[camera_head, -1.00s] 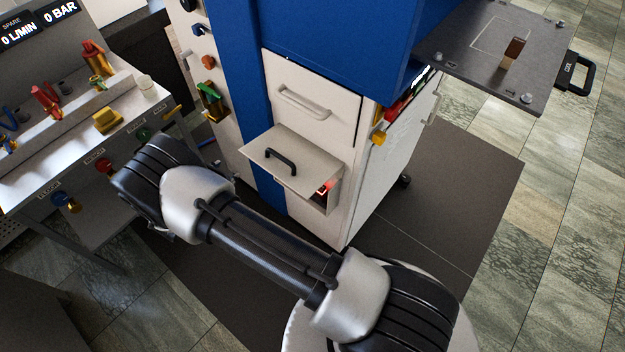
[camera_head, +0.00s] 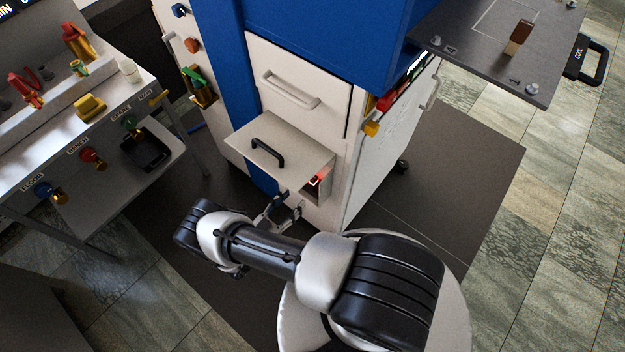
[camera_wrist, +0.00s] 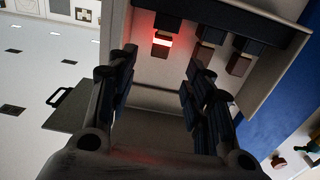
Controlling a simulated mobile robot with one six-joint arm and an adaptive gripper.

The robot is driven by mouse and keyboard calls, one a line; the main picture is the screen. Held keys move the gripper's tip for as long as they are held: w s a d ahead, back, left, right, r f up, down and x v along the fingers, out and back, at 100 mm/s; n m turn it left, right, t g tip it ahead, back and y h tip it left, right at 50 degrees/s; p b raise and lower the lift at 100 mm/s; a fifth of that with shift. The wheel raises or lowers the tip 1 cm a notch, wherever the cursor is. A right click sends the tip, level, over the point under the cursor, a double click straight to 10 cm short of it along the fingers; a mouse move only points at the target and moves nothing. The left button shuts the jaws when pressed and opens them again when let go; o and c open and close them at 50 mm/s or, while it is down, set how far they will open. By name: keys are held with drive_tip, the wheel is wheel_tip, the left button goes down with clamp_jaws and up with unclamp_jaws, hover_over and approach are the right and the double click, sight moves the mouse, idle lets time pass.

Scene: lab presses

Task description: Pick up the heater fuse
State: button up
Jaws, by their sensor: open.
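A fuse compartment (camera_head: 325,192) low on the blue and white press stands open, with a red glow inside. In the wrist view a dark fuse with a glowing red band (camera_wrist: 162,42) hangs from a black holder. Two unlit dark fuses (camera_wrist: 205,53) sit in holders to its right. I see no readable label, so I cannot tell which one is the heater fuse. My gripper (camera_head: 287,205) is open and empty just in front of the compartment. In the wrist view its fingers (camera_wrist: 160,68) are spread below the fuses, roughly straddling the lit one.
The compartment's cover (camera_head: 300,152) with a black handle sticks out above my gripper. A dark plate (camera_head: 480,62) holding a brown-topped block juts out at the upper right. A bench (camera_head: 60,150) with coloured valves stands at the left. The floor (camera_head: 440,195) beside the press is clear.

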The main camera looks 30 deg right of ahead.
sight(310, 186)
drive_tip(key=x, duration=0.4)
drive_tip(key=shift+w+d, duration=0.1)
drive_tip(key=shift+d, duration=0.15)
drive_tip(key=shift+r+b+x, duration=0.15)
drive_tip(key=shift+b+x, duration=0.05)
drive_tip(key=shift+x, duration=1.1)
drive_tip(key=shift+r+b+x, duration=0.1)
drive_tip(key=shift+b+x, duration=0.1)
drive_tip(key=shift+x, duration=1.15)
drive_tip(key=shift+c, duration=0.4)
clamp_jaws()
